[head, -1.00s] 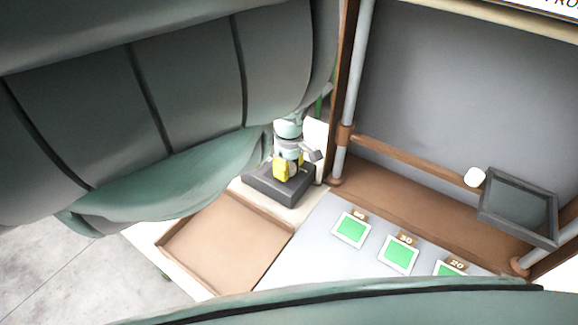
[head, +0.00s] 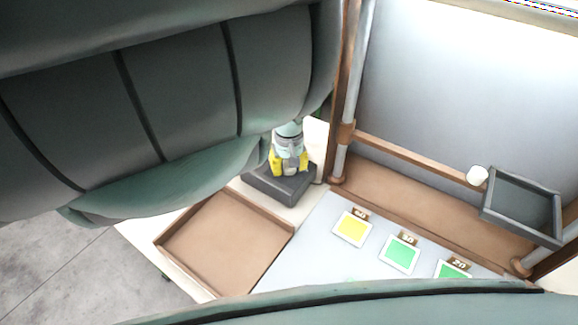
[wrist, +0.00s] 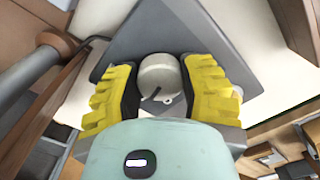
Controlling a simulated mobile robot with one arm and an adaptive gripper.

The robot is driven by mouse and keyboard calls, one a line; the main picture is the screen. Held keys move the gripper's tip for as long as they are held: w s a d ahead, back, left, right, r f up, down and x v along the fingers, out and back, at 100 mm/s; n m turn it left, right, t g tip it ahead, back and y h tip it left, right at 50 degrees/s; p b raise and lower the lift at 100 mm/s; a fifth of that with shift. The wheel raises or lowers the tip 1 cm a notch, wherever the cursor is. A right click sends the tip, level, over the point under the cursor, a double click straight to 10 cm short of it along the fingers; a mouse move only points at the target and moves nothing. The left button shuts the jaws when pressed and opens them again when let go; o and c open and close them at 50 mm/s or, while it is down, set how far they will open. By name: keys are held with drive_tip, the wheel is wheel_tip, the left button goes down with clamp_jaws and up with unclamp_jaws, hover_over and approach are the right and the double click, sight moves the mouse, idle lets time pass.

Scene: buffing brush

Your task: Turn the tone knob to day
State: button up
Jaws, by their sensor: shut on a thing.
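My gripper (head: 289,163) points down at a dark grey box (head: 262,185) on the bench. In the wrist view its two yellow fingers (wrist: 160,92) are shut on a round, pale grey knob (wrist: 158,74), one on each side. The knob stands on the box's grey top (wrist: 205,30). A dark line and a small pale mark show near the knob's lower edge. In the head view the fingers hide the knob. I cannot read any setting labels on the box.
A shallow brown tray (head: 228,204) lies in front of the box. A row of framed tiles holds a yellow one (head: 352,227) and green ones (head: 400,253). A brown rail (head: 410,155), a pale knob-like piece (head: 477,175) and a grey-framed panel (head: 523,205) are at the right.

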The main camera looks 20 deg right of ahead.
drive_tip(key=shift+m, duration=1.1)
drive_tip(key=o, duration=1.2)
drive_tip(key=shift+r, duration=0.15)
wheel_tip(320, 180, up, 7)
drive_tip(key=shift+w+f, duration=0.15)
drive_tip(key=shift+r, duration=0.25)
